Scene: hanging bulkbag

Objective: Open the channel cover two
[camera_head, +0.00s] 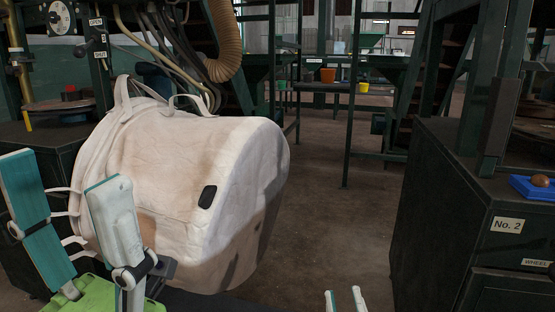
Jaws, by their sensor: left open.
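No part is clearly recognisable as channel cover two. A dark cabinet (440,200) on the right carries a "No. 2" label (507,225), with a partly cut-off "WHEEL" label (538,262) below it. A big white bulk bag (200,165) with a black patch fills the left middle. My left gripper (68,167) is open and empty at the lower left, its teal and white fingers wide apart in front of the bag. My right gripper (344,295) shows only two pale fingertips at the bottom edge, with a gap between them. The rest of it is out of frame.
A control panel with a dial (60,18) and an "OPEN" label (96,22) stands at the upper left. A blue tray (533,188) holds a brown round object on the right. The floor (330,200) between bag and cabinet is clear. A bench stands behind.

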